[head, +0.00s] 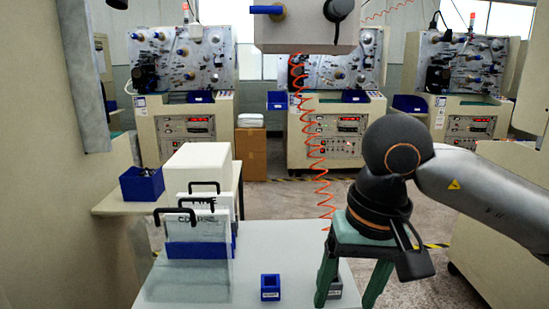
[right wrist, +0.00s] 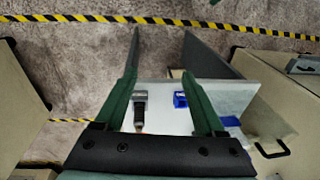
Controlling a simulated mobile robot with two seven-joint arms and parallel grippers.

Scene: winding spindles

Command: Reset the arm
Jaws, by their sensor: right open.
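My right arm comes in from the right in the head view. Its gripper (head: 348,300) points down over the right part of the pale table (head: 255,240), with its two green fingers spread and nothing held. In the right wrist view, the same gripper (right wrist: 161,35) shows its fingers wide apart. My left gripper is not in view.
Clear panels with black handles (head: 203,205) stand in a blue base (head: 190,249) on the table's left. A blue bin (head: 142,184) sits on a side table. Winding machines (head: 335,130) line the back. A red coiled hose (head: 316,150) hangs behind the table.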

